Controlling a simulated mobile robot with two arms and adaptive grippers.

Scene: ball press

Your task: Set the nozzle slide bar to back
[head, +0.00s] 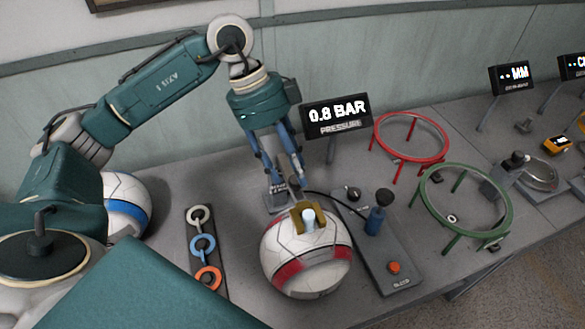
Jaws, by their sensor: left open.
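A white ball with red patches (300,262) sits on the table. A mustard-yellow bracket (296,220) with a white rounded nozzle piece (309,221) is on top of it. A thin dark hose runs from near the bracket toward the control panel. I cannot clearly make out the slide bar; the gripper and bracket crowd that area. My left gripper (282,195) points down just behind the bracket, with its fingers open. A small grey lettered part shows between or beside the fingers; I cannot tell whether they touch it. My right gripper is out of view.
A control panel (379,262) with a black knob, blue pump and orange button is right of the ball. A display (337,116) reads 0.8 BAR. Red (433,125) and green (422,186) ring stands are farther right.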

